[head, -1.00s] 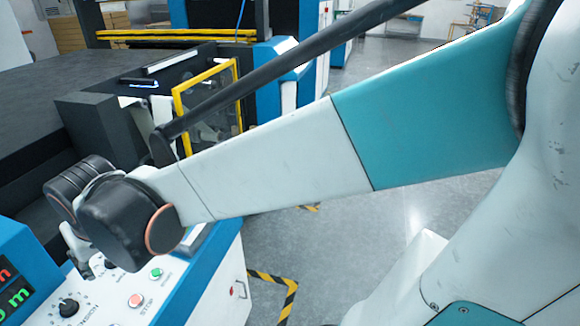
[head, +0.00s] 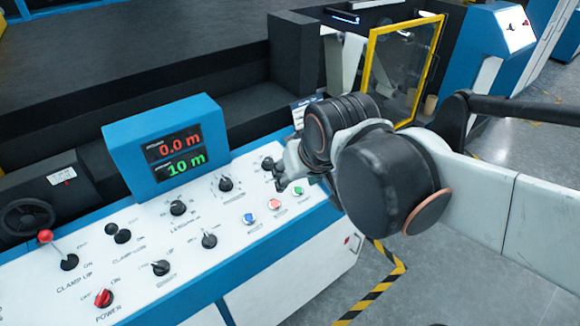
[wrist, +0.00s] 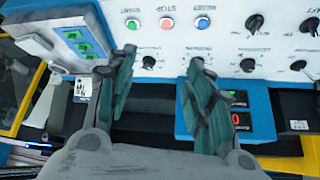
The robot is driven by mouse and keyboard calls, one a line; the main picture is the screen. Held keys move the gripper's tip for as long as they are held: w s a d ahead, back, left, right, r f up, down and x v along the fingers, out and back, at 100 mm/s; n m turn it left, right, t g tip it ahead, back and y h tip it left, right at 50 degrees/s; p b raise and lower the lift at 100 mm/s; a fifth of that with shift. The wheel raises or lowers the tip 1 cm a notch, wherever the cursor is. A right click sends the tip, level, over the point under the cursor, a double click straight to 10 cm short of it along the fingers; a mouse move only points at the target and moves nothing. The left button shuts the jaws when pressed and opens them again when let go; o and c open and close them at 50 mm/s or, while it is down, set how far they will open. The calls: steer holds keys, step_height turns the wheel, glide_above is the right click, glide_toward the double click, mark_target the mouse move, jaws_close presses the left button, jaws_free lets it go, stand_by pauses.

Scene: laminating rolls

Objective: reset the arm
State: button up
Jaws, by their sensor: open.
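My gripper (head: 283,175) hangs over the right part of the white control panel (head: 235,245), near its knobs and buttons. In the wrist view my gripper (wrist: 164,58) has its two teal-padded fingers spread apart with nothing between them. The panel's buttons and knobs show beyond the fingertips. My arm reaches in from the right in the head view, and its dark wrist joints partly hide the panel's right end. I cannot tell the exact gap between the fingertips and the panel.
A blue display box (head: 168,150) reading 0.0 m and 10 m stands on the panel. A red-knobbed lever (head: 47,237) and a red power switch (head: 103,298) are at left. A yellow-framed guard (head: 402,70) stands behind my arm. Grey floor (head: 430,290) is clear at lower right.

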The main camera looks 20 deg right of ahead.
steer(key=s+d+f+b, duration=0.1)
steer(key=s+f+b, duration=0.1)
steer(key=s, duration=0.4)
steer(key=shift+d+f+t, duration=0.3)
steer(key=shift+d, duration=0.05)
stand_by(2.5)
